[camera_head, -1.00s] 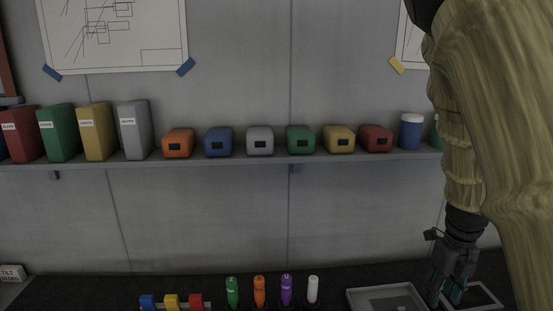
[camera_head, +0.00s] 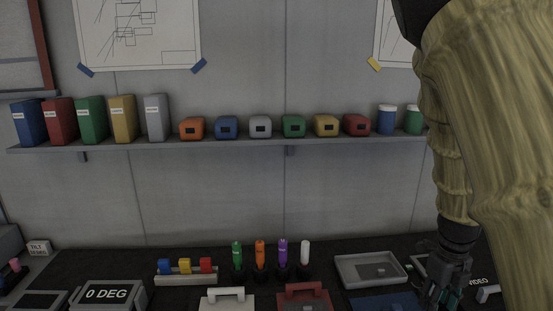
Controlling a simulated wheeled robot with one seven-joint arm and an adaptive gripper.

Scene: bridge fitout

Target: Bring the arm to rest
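My arm (camera_head: 490,130) hangs down the right side of the head view, in a yellowish cover. My gripper (camera_head: 440,290) points down at its lower end, low over the right part of the dark worktop (camera_head: 340,258). Teal parts show at its fingers. The fingers are small and dark against the bench, so I cannot tell whether they are open or shut, or whether anything is between them. The gripper is just right of a blue flat item (camera_head: 385,303) and the grey tray (camera_head: 362,268).
Markers (camera_head: 260,255) stand upright in the middle, beside a rack with coloured blocks (camera_head: 186,275). A white case (camera_head: 227,300) and a red case (camera_head: 304,298) lie in front. A "0 DEG" display (camera_head: 107,293) is at left. A shelf (camera_head: 230,143) of binders and coloured boxes runs behind.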

